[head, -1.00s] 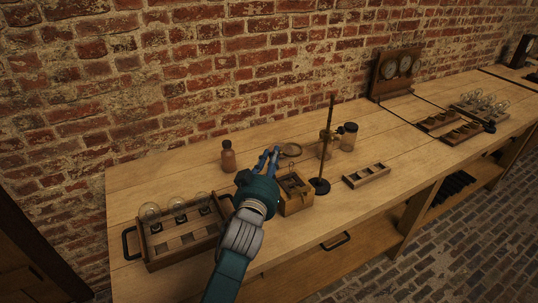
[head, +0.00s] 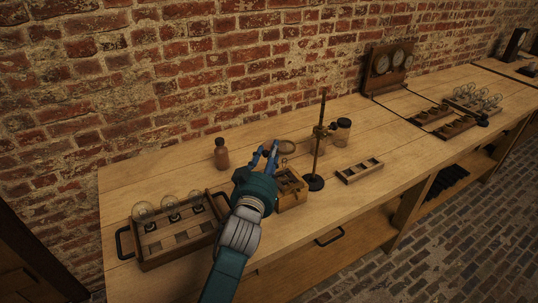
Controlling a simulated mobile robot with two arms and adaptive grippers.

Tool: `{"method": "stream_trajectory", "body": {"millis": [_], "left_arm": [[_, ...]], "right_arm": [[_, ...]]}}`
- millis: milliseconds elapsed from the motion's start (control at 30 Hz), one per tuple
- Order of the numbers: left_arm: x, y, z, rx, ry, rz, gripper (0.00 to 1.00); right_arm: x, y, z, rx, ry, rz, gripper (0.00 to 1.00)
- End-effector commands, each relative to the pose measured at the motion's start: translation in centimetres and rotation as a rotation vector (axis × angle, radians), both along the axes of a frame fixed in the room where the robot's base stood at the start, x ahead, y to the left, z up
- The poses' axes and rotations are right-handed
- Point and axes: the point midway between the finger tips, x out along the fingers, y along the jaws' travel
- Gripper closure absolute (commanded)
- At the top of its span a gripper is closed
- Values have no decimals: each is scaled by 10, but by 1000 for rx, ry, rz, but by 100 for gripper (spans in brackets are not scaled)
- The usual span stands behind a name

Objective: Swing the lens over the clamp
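A round lens (head: 288,147) in a ring shows just right of my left gripper's fingertips, behind a small wooden box (head: 292,193) with dark fittings on top. A thin upright rod stand (head: 319,140) on a dark round base rises right of the box. A small clamp-like fitting (head: 321,131) sits on the rod; I cannot tell which part is the clamp. My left gripper (head: 268,150) has its two blue fingers apart, with no object clearly held between them. One fingertip is close to the lens rim; contact cannot be told. My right gripper is not in view.
A brown bottle (head: 221,156) stands left of the fingers. A tray with glass bulbs (head: 148,257) lies at the left end. The bench between rack and gauges (head: 388,68) is mostly clear.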

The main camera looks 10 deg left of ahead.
Motion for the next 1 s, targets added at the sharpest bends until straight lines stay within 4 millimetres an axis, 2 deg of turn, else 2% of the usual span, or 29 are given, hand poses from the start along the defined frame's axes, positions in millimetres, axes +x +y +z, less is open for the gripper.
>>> {"method": "stream_trajectory", "body": {"millis": [133, 233, 367, 800, 1000], "left_arm": [[0, 1, 0, 1, 0, 2, 68], [-1, 2, 0, 2, 1, 3, 68], [-12, 2, -1, 2, 1, 3, 68], [-99, 1, -1, 0, 3, 0, 68], [-118, 1, 0, 0, 1, 0, 68]], "right_arm": [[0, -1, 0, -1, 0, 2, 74], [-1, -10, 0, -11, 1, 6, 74], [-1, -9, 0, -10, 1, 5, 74], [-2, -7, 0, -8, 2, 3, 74], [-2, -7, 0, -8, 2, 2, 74]]}}
